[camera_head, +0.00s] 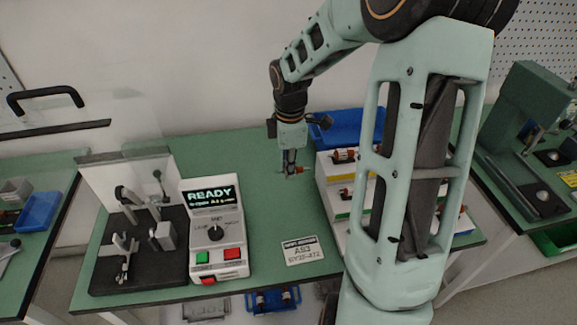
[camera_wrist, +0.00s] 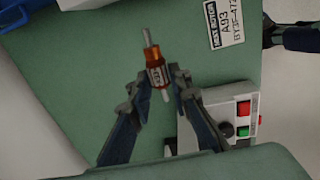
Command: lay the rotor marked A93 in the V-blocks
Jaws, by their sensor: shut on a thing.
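My gripper (camera_head: 290,171) is shut on a rotor (camera_head: 298,170) and holds it above the green bench, in front of the stepped rack. In the wrist view the rotor (camera_wrist: 152,56) has a copper-orange winding, a silver shaft at both ends and a pale band. The marking on that band is too small to read surely. My fingertips (camera_wrist: 157,79) grip it around the band. The test fixture (camera_head: 105,277) is a dark base at the left with grey metal supports (camera_head: 124,246), apparently the V-blocks. No rotor shows on them. A card (camera_head: 300,251) on the bench reads A93.
A white tester (camera_head: 213,252) with a READY screen, dial and green and red buttons stands beside the fixture. A clear guard (camera_head: 125,175) stands over the fixture's back. A stepped rack (camera_head: 325,180) of rotors and a blue bin (camera_head: 345,130) are right. The bench middle is clear.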

